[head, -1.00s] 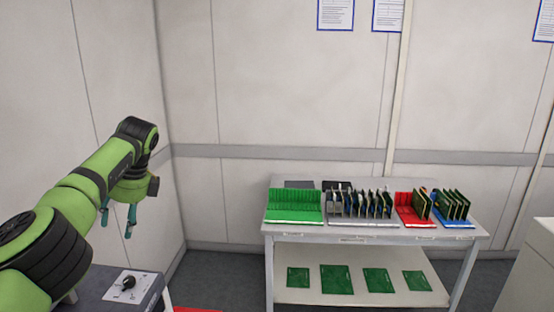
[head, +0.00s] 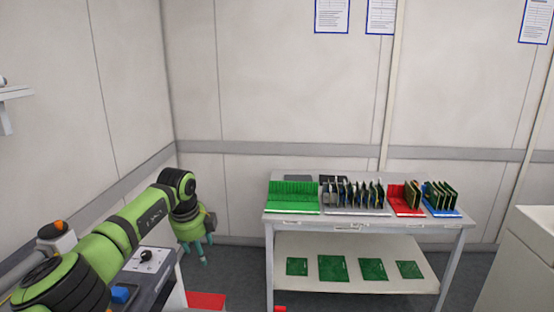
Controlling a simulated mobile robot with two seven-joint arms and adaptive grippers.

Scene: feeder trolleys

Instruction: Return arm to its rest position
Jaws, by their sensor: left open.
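My left arm comes in from the lower left in the head view, green with black joints. My left gripper (head: 196,251) hangs from its end with teal fingertips pointing down. It is open, and I see nothing between the fingers. It is left of the white table and clear of it. My right arm and right gripper are not in view.
A white two-level table (head: 355,228) stands against the back wall. It carries a green rack (head: 292,197), a grey rack with boards (head: 355,198), a red rack (head: 402,203) and a blue rack (head: 443,204). Green boards (head: 332,268) lie below. A white cabinet (head: 530,255) is at right.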

